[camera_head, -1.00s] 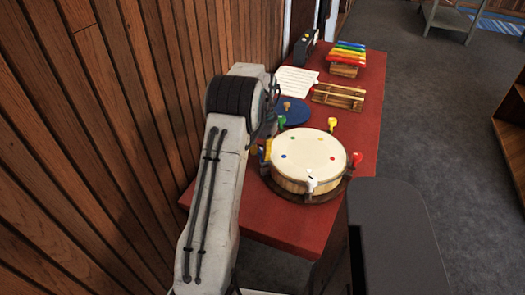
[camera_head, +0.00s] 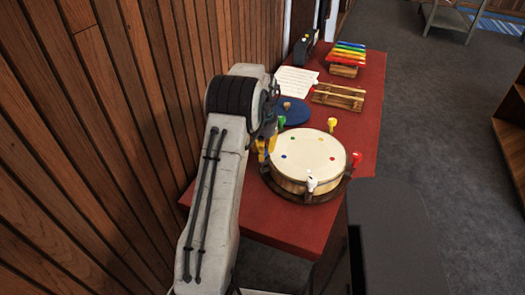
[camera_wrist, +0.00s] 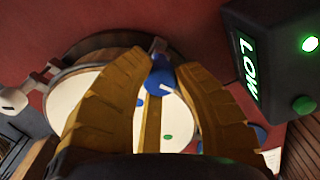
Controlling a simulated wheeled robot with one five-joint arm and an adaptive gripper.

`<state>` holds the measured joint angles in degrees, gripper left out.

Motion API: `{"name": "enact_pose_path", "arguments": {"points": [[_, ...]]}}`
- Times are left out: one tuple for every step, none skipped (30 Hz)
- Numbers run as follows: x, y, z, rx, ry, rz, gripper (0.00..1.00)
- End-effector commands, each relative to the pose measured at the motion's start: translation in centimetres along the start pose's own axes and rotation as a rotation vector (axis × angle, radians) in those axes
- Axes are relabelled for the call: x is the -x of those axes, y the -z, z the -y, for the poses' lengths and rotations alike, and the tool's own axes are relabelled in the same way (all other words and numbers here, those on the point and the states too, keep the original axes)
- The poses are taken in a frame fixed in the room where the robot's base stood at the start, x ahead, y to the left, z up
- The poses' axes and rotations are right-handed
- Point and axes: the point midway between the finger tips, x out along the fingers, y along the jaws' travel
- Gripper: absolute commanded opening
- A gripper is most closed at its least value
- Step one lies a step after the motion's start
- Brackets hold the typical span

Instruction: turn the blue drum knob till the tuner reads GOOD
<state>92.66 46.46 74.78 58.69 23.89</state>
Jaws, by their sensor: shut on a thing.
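The blue drum knob (camera_wrist: 161,76) sits at the drum's rim, between the fingertips of my gripper (camera_wrist: 160,68) in the wrist view. My gripper's yellow fingers are closed on it, and a white mark shows on its side. The drum (camera_head: 308,162) has a cream head with coloured dots and stands on the red table. In the head view my arm hides the tuner, and the blue knob cannot be made out.
Green (camera_head: 281,122), yellow (camera_head: 332,123), red (camera_head: 356,158) and white (camera_head: 312,183) knobs stand around the drum rim. Behind it are a blue disc (camera_head: 293,112), a wooden rack (camera_head: 338,96), paper (camera_head: 296,80) and a xylophone (camera_head: 347,58). A plank wall (camera_head: 120,120) runs along the left.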

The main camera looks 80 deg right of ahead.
Motion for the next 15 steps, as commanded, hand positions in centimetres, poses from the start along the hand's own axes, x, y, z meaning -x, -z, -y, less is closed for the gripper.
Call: {"name": "enact_pose_path", "arguments": {"points": [[-0.25,-0.12,-0.06,-0.012,-0.002,0.005,0.0],[-0.25,-0.13,-0.06,-0.019,-0.002,0.005,0.0],[-0.26,-0.13,-0.06,-0.027,-0.003,0.006,0.0],[-0.26,-0.13,-0.06,-0.032,-0.003,0.006,0.0],[-0.26,-0.13,-0.06,-0.035,-0.003,0.006,0.0],[-0.27,-0.14,-0.06,-0.039,-0.003,0.006,0.0],[-0.27,-0.13,-0.06,-0.041,-0.003,0.006,0.0],[-0.27,-0.14,-0.07,-0.042,-0.003,0.006,0.0],[-0.28,-0.14,-0.07,-0.043,-0.003,0.006,0.0],[-0.28,-0.14,-0.07,-0.043,-0.003,0.006,0.0],[-0.28,-0.14,-0.07,-0.043,-0.003,0.006,0.0],[-0.28,-0.15,-0.07,-0.043,-0.003,0.006,0.0],[-0.29,-0.15,-0.07,-0.043,-0.003,0.006,0.0],[-0.29,-0.15,-0.07,-0.043,-0.003,0.006,0.0],[-0.29,-0.15,-0.07,-0.043,-0.003,0.006,0.0]]}}
